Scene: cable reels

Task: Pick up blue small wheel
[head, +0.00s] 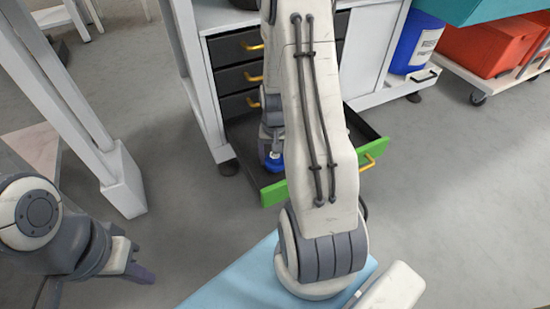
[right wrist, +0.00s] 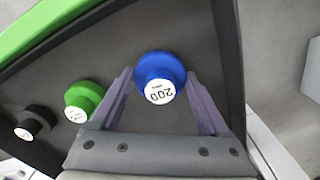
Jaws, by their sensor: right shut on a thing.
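The blue small wheel (right wrist: 160,77) has a white end label reading 200. In the right wrist view it sits between the two purple fingers of my right gripper (right wrist: 162,82), which is shut on it. In the head view the blue wheel (head: 274,161) shows at the tip of my right gripper (head: 272,152), inside the open drawer with the green front (head: 274,193). My right arm hides part of the drawer. My left gripper (head: 140,273) is low at the left, away from the drawer; its jaw opening is unclear.
A green wheel (right wrist: 84,100) and a black wheel (right wrist: 38,121) lie in the drawer left of the blue one in the wrist view. Closed drawers (head: 236,77) are above. A white post (head: 122,180) stands left; a blue drum (head: 417,45) is at right.

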